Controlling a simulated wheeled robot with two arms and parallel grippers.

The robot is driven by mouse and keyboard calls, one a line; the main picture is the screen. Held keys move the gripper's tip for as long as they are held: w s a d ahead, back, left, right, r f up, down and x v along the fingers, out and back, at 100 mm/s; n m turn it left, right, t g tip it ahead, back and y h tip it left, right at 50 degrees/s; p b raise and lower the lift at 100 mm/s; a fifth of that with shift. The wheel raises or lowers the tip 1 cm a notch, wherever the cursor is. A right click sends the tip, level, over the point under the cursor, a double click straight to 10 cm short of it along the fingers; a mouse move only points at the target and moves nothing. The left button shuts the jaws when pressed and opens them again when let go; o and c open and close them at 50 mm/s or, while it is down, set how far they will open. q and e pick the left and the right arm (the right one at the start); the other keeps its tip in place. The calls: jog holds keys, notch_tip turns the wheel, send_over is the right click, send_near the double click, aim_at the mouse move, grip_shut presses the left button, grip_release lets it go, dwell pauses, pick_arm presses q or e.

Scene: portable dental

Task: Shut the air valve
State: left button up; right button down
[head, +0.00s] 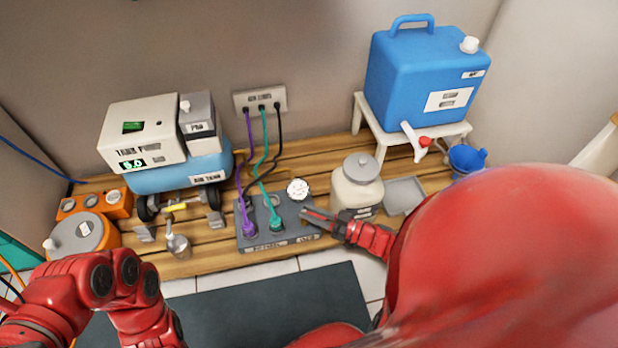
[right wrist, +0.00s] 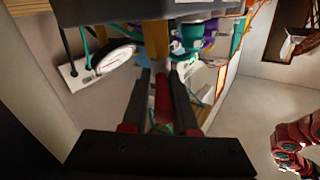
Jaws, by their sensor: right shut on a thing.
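My right gripper (head: 306,212) reaches the right side of the grey hose panel (head: 285,214). In the right wrist view my right gripper (right wrist: 161,76) is shut on a slim red lever (right wrist: 163,98), which appears to be the air valve's handle. A brass-coloured stem (right wrist: 157,40) stands just beyond the fingertips, close to the panel. In the head view the lever is hidden by my gripper. A round white gauge (head: 298,188) sits at the panel's back right corner. My left arm is at the lower left; its gripper is not in view.
Purple (head: 249,228) and teal (head: 277,224) plugs stand in the panel. A lidded jar (head: 358,188) stands close to my right gripper, with a grey tray (head: 404,195) beyond. A blue air tank (head: 180,175) stands left; a blue water container (head: 425,80) stands back right.

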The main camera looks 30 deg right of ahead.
jog(key=c, duration=0.8)
grip_release()
jog(key=shift+s+a, duration=0.1)
jog(key=shift+a, duration=0.1)
jog(key=shift+c, duration=0.2)
jog(key=shift+d, duration=0.1)
jog(key=shift+s+d, duration=0.1)
jog(key=shift+v, duration=1.05)
pick_arm(q)
jog(key=s+a+f+m+t+b, duration=0.1)
jog(key=s+a+f+t+b, duration=0.2)
jog(key=s+a+f+t, duration=0.1)
jog(key=shift+s+a+f+m+t+y, duration=0.35)
jog(key=shift+a+f+t, duration=0.55)
jog(key=shift+t, duration=0.4)
pick_arm(e)
jog(key=shift+v, duration=7.5)
pick_arm(q)
jog(key=shift+w, duration=0.1)
pick_arm(e)
jog(key=shift+f, duration=0.1)
